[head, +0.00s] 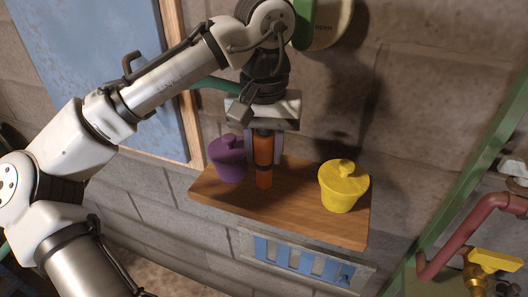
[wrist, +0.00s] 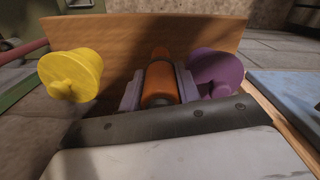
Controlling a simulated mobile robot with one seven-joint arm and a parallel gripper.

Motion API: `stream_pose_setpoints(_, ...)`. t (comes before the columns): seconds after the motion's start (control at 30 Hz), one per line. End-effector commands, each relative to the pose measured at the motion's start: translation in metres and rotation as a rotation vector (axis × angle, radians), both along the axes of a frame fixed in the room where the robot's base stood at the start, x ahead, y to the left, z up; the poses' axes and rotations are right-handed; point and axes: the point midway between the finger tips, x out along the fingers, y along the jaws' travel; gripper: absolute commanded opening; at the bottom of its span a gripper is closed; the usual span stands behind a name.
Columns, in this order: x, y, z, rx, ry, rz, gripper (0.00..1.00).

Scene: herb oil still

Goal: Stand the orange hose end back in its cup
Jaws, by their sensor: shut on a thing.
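The orange hose end (head: 264,178) is upright between the fingers of my gripper (head: 263,147), over the middle of the wooden shelf (head: 285,215). My gripper points down and is shut on it. A dark band circles the hose end. I cannot tell whether its lower tip touches the shelf. In the wrist view the orange hose end (wrist: 159,82) lies between the two pale purple fingers. I cannot make out an open cup for it in either view.
A purple lidded pot (head: 229,160) stands close on the left of my gripper, a yellow lidded pot (head: 341,188) on the right with bare shelf between. A blue-slatted vent (head: 300,259) is below. A red pipe (head: 458,232) with a yellow valve handle (head: 495,261) is at right.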

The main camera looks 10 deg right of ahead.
Motion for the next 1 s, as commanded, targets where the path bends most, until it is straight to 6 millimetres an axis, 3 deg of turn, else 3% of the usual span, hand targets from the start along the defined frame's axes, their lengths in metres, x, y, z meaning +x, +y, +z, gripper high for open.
stream_pose_setpoints(0.1,0.000,0.001,-0.013,-0.001,0.000,0.000,0.04)
stream_pose_setpoints(0.47,0.000,0.000,-0.018,-0.001,0.000,0.000,0.04)
stream_pose_setpoints(0.5,0.000,0.000,-0.017,-0.001,0.000,0.000,0.36)
stream_pose_setpoints(0.63,0.000,0.000,-0.017,-0.001,0.000,0.000,0.54)
stream_pose_setpoints(1.0,0.000,0.000,-0.012,0.000,-0.001,0.001,0.54)
